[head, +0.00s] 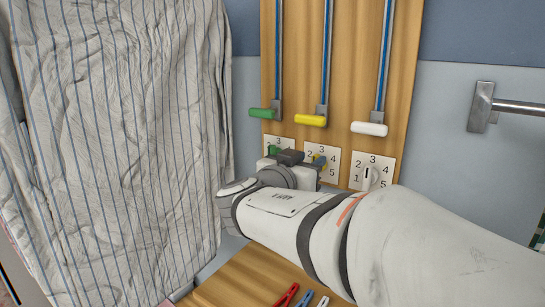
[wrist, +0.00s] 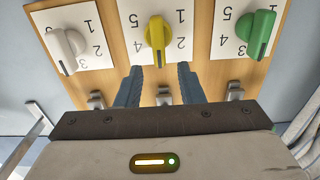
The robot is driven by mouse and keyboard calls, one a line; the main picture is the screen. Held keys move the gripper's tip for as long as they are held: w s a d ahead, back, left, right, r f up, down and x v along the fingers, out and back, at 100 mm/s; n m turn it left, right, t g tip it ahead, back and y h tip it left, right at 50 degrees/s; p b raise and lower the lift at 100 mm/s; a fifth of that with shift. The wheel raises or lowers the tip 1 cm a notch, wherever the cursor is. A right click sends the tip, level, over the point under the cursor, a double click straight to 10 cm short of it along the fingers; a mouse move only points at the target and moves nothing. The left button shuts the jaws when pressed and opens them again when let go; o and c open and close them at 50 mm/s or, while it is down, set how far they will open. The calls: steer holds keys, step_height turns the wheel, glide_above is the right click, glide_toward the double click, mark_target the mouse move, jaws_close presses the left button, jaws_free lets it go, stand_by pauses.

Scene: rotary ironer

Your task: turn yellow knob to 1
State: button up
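The yellow knob (wrist: 156,32) sits on a white number card in the middle of the wooden panel. In the wrist view the card appears upside down. The knob's dark mark points down in that view, toward where 3 belongs; the 3 itself is hidden, while 1 and 2 show to its right. My gripper (wrist: 158,72) is open, its two blue fingers apart just below the knob and roughly in line with it, with nothing between them at the tips. I cannot tell whether they touch the panel. In the head view my wrist hides most of the yellow knob.
A white knob (wrist: 66,50) and a green knob (wrist: 261,33) flank it. Green (head: 262,113), yellow (head: 311,120) and white (head: 369,129) lever handles hang above. A striped cloth (head: 120,140) is at left, a metal bar (head: 520,107) at right. Clips (head: 286,295) lie below.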

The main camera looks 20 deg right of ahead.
mark_target(314, 158)
steer(key=shift+x, duration=2.15)
jaws_close()
steer(key=shift+a, duration=0.15)
steer(key=shift+f+b, duration=0.15)
steer(key=shift+b, duration=0.2)
